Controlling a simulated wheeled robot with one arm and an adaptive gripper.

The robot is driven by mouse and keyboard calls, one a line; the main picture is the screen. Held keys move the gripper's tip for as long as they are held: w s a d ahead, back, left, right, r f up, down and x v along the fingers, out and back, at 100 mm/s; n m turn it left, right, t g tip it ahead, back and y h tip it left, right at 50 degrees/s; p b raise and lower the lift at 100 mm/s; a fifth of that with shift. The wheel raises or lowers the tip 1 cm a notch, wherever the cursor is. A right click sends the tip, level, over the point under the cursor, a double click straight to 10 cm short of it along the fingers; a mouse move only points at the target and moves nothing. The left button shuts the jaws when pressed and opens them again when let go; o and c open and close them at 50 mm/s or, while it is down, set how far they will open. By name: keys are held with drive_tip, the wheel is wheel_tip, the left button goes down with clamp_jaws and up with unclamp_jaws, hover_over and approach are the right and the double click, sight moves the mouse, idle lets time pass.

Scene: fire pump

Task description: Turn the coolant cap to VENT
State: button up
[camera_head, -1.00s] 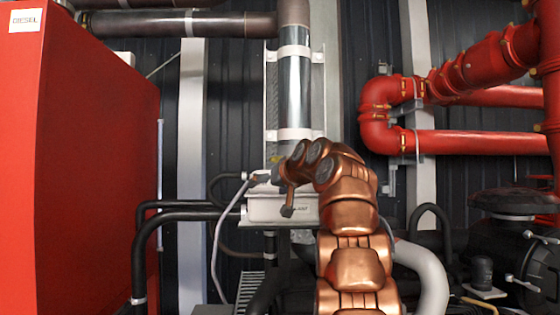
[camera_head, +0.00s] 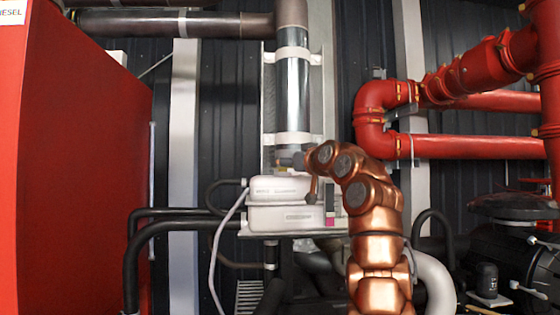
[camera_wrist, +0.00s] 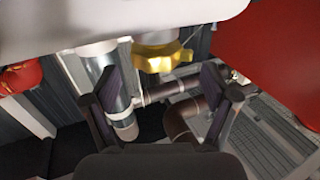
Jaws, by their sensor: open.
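The yellow coolant cap (camera_wrist: 158,58) shows in the wrist view, below the edge of the white tank (camera_wrist: 110,22). My gripper (camera_wrist: 158,80) is open and empty, with one dark finger on each side of the cap's place in the picture. I see no finger touching the cap. In the head view the white tank (camera_head: 280,189) stands mid-picture, and my gripper is at its upper right. No VENT mark is legible.
A vertical metal pipe (camera_head: 293,90) rises behind the tank. A large red cabinet (camera_head: 75,170) stands at left, and red pipes (camera_head: 470,145) run at right. Black hoses (camera_head: 180,213) and a pale hose (camera_head: 218,265) lead to the tank.

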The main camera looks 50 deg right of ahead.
drive_tip(key=p+x, duration=0.2)
drive_tip(key=x, duration=0.1)
drive_tip(key=shift+d+r, duration=0.25)
drive_tip(key=shift+d, duration=0.05)
drive_tip(key=shift+f+p+x, duration=0.2)
drive_tip(key=shift+p+x, duration=0.3)
drive_tip(key=shift+x, duration=0.45)
drive_tip(key=shift+a, duration=0.1)
drive_tip(key=c, duration=1.2)
